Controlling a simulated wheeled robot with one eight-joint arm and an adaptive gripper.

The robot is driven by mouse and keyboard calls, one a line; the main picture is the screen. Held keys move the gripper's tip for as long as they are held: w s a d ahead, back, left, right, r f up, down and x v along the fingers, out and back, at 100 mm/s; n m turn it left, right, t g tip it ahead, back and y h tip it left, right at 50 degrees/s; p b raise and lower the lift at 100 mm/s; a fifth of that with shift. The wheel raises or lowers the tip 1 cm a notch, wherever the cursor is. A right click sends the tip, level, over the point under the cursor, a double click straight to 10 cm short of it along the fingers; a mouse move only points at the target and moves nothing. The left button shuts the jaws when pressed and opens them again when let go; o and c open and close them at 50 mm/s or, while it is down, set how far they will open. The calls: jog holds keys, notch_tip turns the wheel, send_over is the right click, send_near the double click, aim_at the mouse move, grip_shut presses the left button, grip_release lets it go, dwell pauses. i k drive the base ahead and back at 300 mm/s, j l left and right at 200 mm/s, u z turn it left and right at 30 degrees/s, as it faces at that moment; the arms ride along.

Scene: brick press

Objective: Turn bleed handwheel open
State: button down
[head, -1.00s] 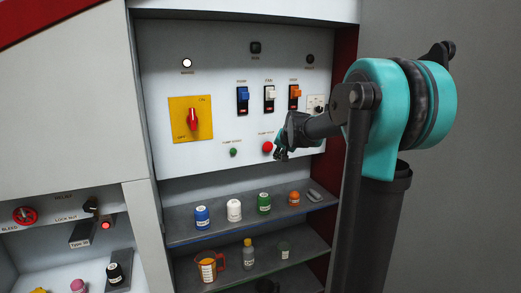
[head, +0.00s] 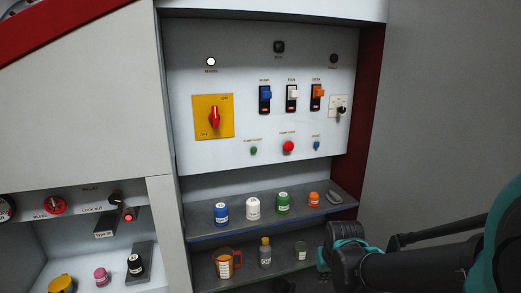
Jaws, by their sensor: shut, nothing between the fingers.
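The bleed handwheel (head: 54,205) is a small red wheel at the lower left of the head view, above a label that reads BLEED. It sits on the white panel over the lower left bay. My gripper (head: 322,265) is at the lower right, in front of the lower shelf and far to the right of the handwheel. It is shut and empty. The arm's dark wrist hides part of the shelf's right end.
A control panel (head: 185,140) with switches and a red knob on a yellow plate stands above two shelves. The shelves hold several small bottles and an orange jug (head: 224,262). A relief knob (head: 115,197) and a pink-capped bottle (head: 101,275) are near the handwheel.

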aim_at(60, 201)
jog(key=u, duration=1.7)
jog(key=i+u, duration=0.15)
jog(key=u, duration=0.25)
jog(key=i+u, duration=0.15)
jog(key=u, duration=0.2)
jog(key=i+l+u, duration=0.1)
jog(key=u, duration=0.3)
jog(key=i, duration=0.05)
